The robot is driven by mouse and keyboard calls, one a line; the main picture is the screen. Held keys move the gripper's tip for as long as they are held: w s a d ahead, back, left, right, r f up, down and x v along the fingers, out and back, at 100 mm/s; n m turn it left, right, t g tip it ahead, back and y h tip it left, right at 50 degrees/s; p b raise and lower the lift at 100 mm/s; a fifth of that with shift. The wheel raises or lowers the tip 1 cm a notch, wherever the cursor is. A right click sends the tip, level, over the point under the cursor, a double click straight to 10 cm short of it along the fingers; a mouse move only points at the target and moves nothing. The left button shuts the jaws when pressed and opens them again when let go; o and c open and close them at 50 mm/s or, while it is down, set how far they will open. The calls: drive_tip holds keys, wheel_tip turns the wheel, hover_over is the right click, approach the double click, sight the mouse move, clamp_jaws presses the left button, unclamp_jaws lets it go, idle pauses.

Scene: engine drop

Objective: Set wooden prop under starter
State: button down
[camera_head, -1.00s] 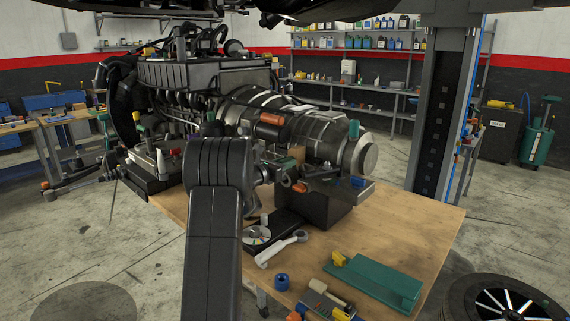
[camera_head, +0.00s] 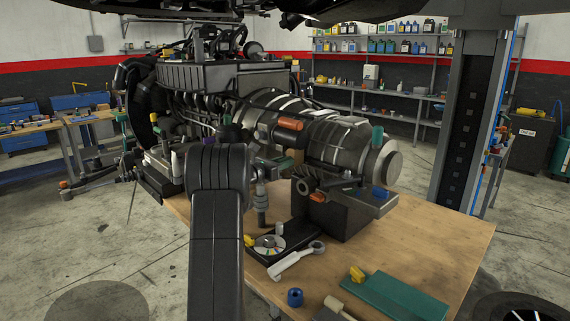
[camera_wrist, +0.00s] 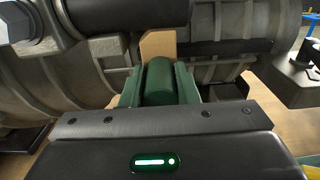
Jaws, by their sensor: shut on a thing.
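The tan wooden prop (camera_wrist: 158,45) shows at the upper middle of the wrist view, upright between the tips of my green gripper fingers. My gripper (camera_wrist: 158,64) is shut on it. In the head view, the likely starter is a dark cylinder with an orange end (camera_head: 290,124).
The engine and gearbox (camera_head: 345,150) rest over a wooden table (camera_head: 430,235). A dark support block (camera_head: 340,215) stands under the gearbox. A black tray (camera_head: 295,238), a wrench (camera_head: 297,262), a blue ring (camera_head: 295,297) and a green plate (camera_head: 400,298) lie in front.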

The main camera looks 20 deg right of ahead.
drive_tip(key=c, duration=1.4)
unclamp_jaws()
drive_tip(key=shift+w+a+r, duration=0.1)
drive_tip(key=shift+c, duration=0.2)
drive_tip(key=o, duration=0.3)
drive_tip(key=shift+w, duration=0.15)
drive_tip(key=b+v, duration=0.4)
drive_tip(key=v, duration=1)
